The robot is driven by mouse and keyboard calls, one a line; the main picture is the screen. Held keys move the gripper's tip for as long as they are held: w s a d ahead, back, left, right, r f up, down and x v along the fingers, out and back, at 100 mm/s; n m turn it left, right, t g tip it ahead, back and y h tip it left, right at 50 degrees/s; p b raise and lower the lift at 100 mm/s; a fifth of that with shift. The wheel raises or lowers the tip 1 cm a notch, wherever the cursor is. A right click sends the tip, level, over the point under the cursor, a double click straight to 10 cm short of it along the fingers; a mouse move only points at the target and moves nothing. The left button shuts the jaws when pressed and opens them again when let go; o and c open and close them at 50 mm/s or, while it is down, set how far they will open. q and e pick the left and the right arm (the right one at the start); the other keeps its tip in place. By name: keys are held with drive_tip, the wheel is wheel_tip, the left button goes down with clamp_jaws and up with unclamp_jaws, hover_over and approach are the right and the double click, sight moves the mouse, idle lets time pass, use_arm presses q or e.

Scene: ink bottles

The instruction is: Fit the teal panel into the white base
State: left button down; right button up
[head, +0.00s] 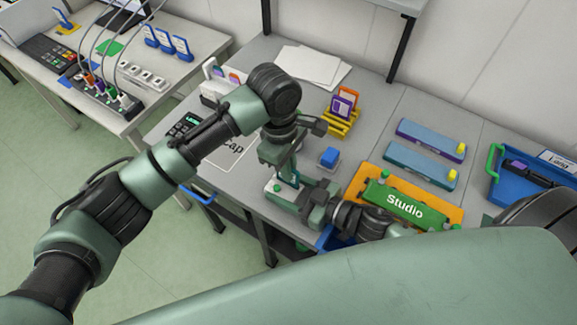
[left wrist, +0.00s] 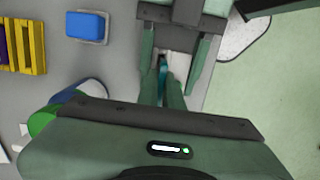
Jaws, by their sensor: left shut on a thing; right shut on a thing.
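My left gripper (head: 288,180) points down over the table. In the left wrist view its fingers (left wrist: 164,92) are shut on the teal panel (left wrist: 163,74), of which only a thin edge shows between them. My right gripper (head: 287,197) lies low, reaching in from the right. In the left wrist view its two fingers (left wrist: 174,58) are shut on the sides of the white base (left wrist: 173,62). The panel is upright over the base, close to it. My fingers hide the contact, so I cannot tell whether the panel sits in the base.
A blue block (head: 329,157) stands just right of the grippers, and a yellow rack (head: 341,124) with cards behind it. A green Studio piece (head: 403,205) lies on an orange board (head: 371,180). A blue tray (head: 500,193) is at the right. A Cap sheet (head: 226,152) lies at left.

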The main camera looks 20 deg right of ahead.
use_arm(q)
drive_tip(key=shift+f, duration=0.15)
drive_tip(key=c, duration=1.5)
unclamp_jaws()
drive_tip(key=shift+o, duration=0.3)
drive_tip(key=o, duration=0.3)
drive_tip(key=shift+o, duration=0.2)
drive_tip(key=shift+r, duration=4)
